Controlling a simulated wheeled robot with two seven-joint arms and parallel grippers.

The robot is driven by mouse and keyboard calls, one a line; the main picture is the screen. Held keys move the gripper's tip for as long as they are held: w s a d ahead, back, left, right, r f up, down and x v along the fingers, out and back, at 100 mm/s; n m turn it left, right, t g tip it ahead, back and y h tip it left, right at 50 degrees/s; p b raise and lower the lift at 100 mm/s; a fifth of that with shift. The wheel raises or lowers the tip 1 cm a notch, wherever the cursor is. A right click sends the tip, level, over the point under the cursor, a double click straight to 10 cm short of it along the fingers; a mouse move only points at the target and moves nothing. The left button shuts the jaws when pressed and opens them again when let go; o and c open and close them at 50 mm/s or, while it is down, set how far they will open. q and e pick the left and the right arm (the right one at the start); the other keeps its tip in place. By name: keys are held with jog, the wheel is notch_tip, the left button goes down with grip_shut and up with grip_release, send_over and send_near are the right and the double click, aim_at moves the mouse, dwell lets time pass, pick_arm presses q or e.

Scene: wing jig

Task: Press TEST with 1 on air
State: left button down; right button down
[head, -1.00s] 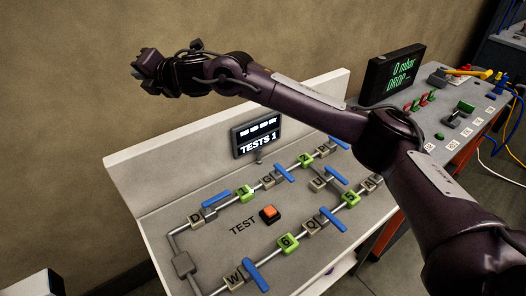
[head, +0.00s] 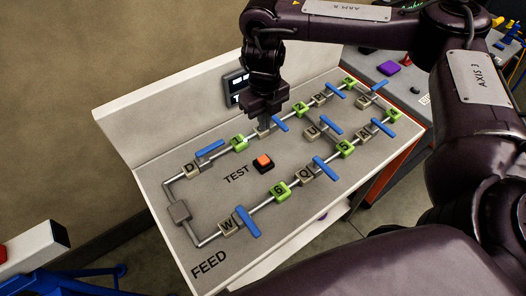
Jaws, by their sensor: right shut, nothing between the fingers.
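The TEST button (head: 263,163), orange-red on a black base, sits mid-panel, uncovered. My right gripper (head: 265,125) points down, shut and empty, over the upper pipe run beside the G valve, whose block it mostly hides. Touching or apart, I cannot tell. The D valve (head: 190,169) has its blue lever lying roughly along the pipe. The W valve (head: 228,222), Q valve (head: 305,172) and P valve (head: 319,98) have levers across their pipes. Green blocks include the 6 (head: 280,190), the 5 (head: 346,150) and one hard to read (head: 238,142). My left gripper is out of view.
The display (head: 233,84) on the back wall is mostly hidden behind my right arm. FEED is lettered at the panel's near left corner. A side bench (head: 405,88) with a purple block stands at the right. Space above the panel's front half is clear.

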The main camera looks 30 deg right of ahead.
send_over(264, 159)
notch_tip(264, 159, down, 5)
notch_tip(264, 159, down, 9)
jog(key=p, duration=0.3)
dwell(0.3)
jog(key=shift+f, duration=0.1)
